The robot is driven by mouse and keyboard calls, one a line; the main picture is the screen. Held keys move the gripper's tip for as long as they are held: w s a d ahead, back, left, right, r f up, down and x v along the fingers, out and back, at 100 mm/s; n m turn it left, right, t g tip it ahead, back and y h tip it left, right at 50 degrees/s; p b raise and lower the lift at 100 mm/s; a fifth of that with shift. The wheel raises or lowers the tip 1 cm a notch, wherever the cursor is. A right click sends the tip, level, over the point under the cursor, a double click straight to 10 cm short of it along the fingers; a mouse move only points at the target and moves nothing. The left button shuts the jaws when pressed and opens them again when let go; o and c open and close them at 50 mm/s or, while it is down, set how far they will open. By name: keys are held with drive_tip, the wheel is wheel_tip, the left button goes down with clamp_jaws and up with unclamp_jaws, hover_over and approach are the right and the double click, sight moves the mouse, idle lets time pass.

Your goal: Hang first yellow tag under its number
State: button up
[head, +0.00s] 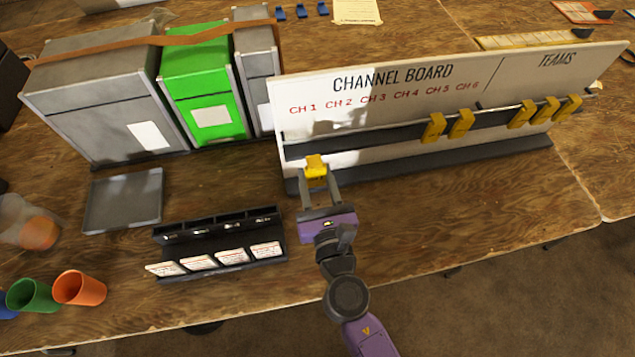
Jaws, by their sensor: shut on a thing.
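My gripper (318,187) is shut on a yellow tag (316,166), holding it in front of the left part of the channel board (400,120). The white board carries red numbers CH 1 to CH 6 and a dark rail below them. The held tag is below and near CH 1 and CH 2; I cannot tell if it touches the rail. Several more yellow tags (546,110) hang under TEAMS.
A black slotted holder (218,240) with white cards stands at front left. A grey tray (123,200), grey and green cases (203,95) and coloured cups (79,287) are further left. The wood table is clear right of my arm, up to its front edge.

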drive_tip(key=x, duration=0.7)
drive_tip(key=shift+w+f, duration=0.15)
drive_tip(key=shift+f, duration=0.05)
drive_tip(key=shift+f+b, duration=0.45)
drive_tip(key=shift+b, duration=0.25)
drive_tip(key=o, duration=1.4)
drive_tip(key=shift+c, duration=0.2)
